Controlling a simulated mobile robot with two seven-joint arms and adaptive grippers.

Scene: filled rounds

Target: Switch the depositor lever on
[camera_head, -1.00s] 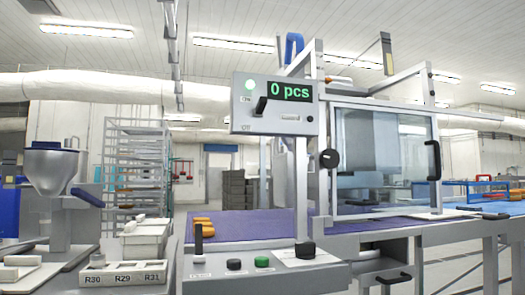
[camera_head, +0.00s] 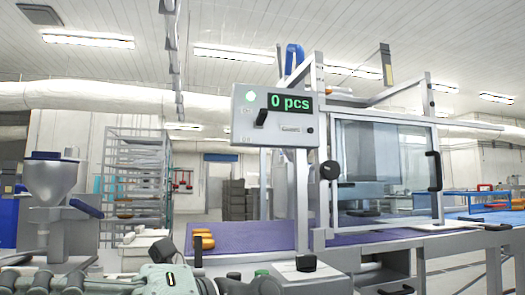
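The control panel (camera_head: 275,117) shows "0 pcs" in green. A black lever (camera_head: 261,118) on its face leans with its tip up and to the right. A pale green lamp (camera_head: 250,96) is at the panel's upper left. My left arm comes in along the bottom edge from the left. Its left gripper (camera_head: 232,287) appears to be at the bottom centre, below and apart from the panel, mostly cut off by the frame, so its fingers cannot be made out. My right gripper is not in view.
A black knob (camera_head: 330,169) and a glazed guard door (camera_head: 385,165) stand right of the panel. A hopper machine (camera_head: 52,180) is at the left. Space before the panel looks clear.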

